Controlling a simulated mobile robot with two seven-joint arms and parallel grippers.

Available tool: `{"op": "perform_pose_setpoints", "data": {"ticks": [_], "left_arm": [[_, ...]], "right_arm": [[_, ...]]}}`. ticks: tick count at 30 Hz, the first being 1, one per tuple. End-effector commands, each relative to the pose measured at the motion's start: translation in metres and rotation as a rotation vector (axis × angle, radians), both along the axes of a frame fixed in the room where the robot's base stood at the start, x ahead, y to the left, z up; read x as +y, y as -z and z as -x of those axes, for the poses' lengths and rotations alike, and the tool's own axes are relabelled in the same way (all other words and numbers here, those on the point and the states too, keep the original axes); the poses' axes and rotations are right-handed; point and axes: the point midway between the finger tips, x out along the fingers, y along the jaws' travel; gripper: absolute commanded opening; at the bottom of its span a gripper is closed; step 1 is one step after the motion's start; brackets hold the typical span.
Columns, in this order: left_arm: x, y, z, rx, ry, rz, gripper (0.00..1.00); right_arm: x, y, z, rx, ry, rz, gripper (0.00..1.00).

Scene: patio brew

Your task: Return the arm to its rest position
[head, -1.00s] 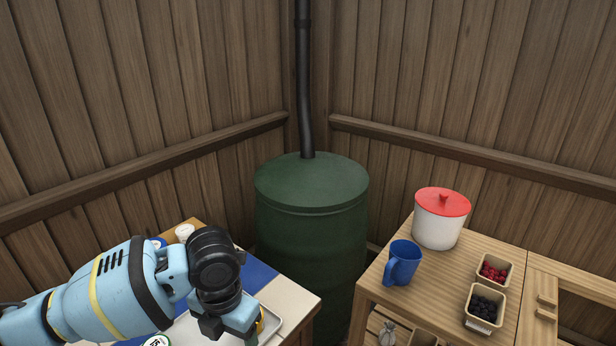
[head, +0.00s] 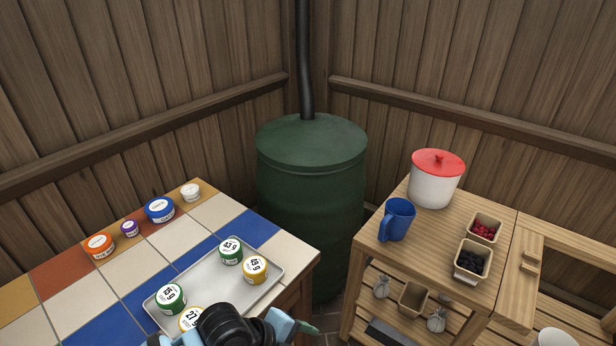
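My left arm's dark wrist joint and light blue parts show at the bottom edge of the head view, in front of the tray. The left gripper (head: 290,326) is only partly seen there, low by the table's front edge; its fingers are too cut off to tell whether they are open or shut. No held object can be made out. My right gripper is out of view.
On the tiled table (head: 95,300), a metal tray (head: 207,278) holds several labelled green and yellow tins. Orange (head: 100,246), purple (head: 130,229), blue (head: 160,210) and white (head: 191,193) containers line the back. A green barrel (head: 312,190) separates it from the wooden shelf (head: 425,245).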

Motion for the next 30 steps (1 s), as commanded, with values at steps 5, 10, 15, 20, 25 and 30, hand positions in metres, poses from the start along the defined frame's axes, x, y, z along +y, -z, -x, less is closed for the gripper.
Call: {"op": "perform_pose_setpoints", "data": {"ticks": [5, 10, 15, 20, 25, 30], "left_arm": [[0.003, 0.023, 0.022, 0.130, -0.347, 0.177, 0.65], [0.022, 0.046, 0.044, 0.247, -0.677, 0.325, 0.65], [0.055, 0.070, 0.075, 0.347, -1.001, 0.453, 0.65], [0.094, 0.091, 0.116, 0.414, -1.291, 0.557, 0.65], [0.140, 0.107, 0.167, 0.450, -1.556, 0.644, 0.65], [0.171, 0.113, 0.206, 0.456, -1.716, 0.696, 0.65]], "right_arm": [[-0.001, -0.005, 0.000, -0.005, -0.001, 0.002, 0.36], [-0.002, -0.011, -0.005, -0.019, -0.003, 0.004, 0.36], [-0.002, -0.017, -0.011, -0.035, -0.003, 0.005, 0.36], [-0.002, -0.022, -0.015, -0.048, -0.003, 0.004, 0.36], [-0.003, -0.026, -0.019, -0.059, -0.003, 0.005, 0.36], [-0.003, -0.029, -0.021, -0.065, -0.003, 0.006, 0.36]]}}
